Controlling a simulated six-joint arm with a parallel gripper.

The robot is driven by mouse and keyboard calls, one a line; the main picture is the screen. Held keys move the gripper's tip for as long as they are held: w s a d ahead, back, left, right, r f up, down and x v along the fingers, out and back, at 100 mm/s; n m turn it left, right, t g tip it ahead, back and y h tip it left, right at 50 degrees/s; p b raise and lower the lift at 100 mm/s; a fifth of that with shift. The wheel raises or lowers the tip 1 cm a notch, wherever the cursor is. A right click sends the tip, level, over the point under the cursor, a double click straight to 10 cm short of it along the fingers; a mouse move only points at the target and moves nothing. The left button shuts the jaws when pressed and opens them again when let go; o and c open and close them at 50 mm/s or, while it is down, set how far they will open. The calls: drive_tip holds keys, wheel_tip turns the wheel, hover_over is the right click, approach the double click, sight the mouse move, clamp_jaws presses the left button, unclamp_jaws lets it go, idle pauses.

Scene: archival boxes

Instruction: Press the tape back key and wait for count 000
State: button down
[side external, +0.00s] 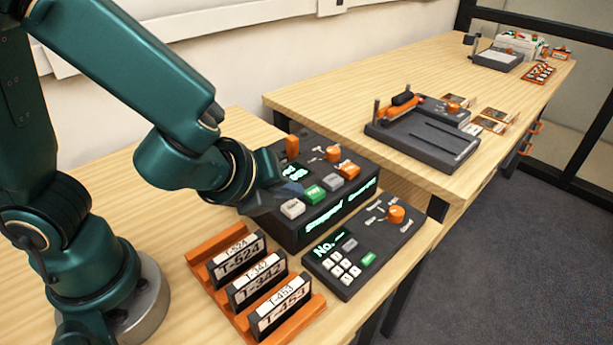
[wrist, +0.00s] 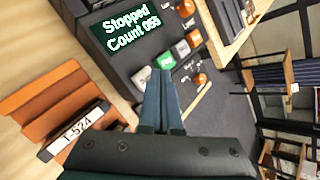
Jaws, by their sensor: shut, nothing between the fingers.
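The dark tape deck (side external: 345,205) stands on the wooden bench. Its lit display (wrist: 125,28) reads "Stopped" and "Count 055" in the wrist view. A row of keys runs along the deck: a white key (side external: 292,208), a green play key (side external: 315,193), and a grey key (side external: 333,181). The white key (wrist: 142,75) and green key (wrist: 166,61) also show in the wrist view; I cannot read the white key's label. My gripper (side external: 290,189) is shut and empty. In the wrist view its fingertips (wrist: 160,73) overlap the area just below the green key; contact cannot be told.
An orange rack (side external: 208,262) holds cassettes labelled T-524, T-342 and T-453 in front of the deck. A keypad unit (side external: 362,245) lies right of it. Another bench holds a dark device (side external: 420,140) and cards. Bare bench shows left of the rack.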

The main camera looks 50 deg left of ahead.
sight(290, 210)
drive_tip(key=shift+f, duration=0.1)
idle(0.3)
drive_tip(key=shift+f, duration=0.35)
drive_tip(key=shift+f, duration=0.45)
idle(0.6)
drive_tip(key=shift+r, duration=0.9)
drive_tip(key=shift+r, duration=2.5)
